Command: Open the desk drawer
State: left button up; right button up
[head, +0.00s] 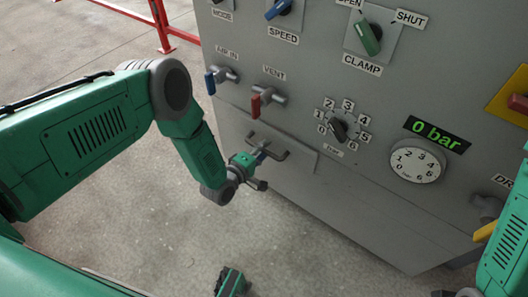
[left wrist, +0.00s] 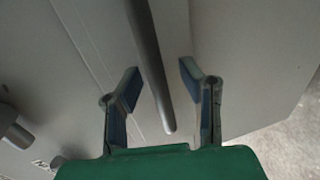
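The drawer (head: 302,158) is a grey front low on the grey cabinet, and it looks flush with the panel. Its dark bar handle (head: 280,155) is partly hidden by my left gripper (head: 262,166), which is right at it. In the left wrist view the handle (left wrist: 152,70) runs between the two open blue-padded fingers of the left gripper (left wrist: 160,86). Gaps show on both sides of the bar. My right arm shows at the lower right edge of the head view; its fingers are not clear there.
Above the drawer, the red-handled vent valve (head: 258,103) and blue-handled air valve (head: 212,80) stick out. A selector knob (head: 339,130), a gauge (head: 416,163) and a green clamp switch (head: 368,40) are further right and up. Concrete floor lies open left of the cabinet; a red rail (head: 160,28) stands behind.

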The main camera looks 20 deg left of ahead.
pick_arm(q)
jog(key=shift+a, duration=0.1)
grip_shut()
pick_arm(e)
jog(key=shift+a, duration=0.1)
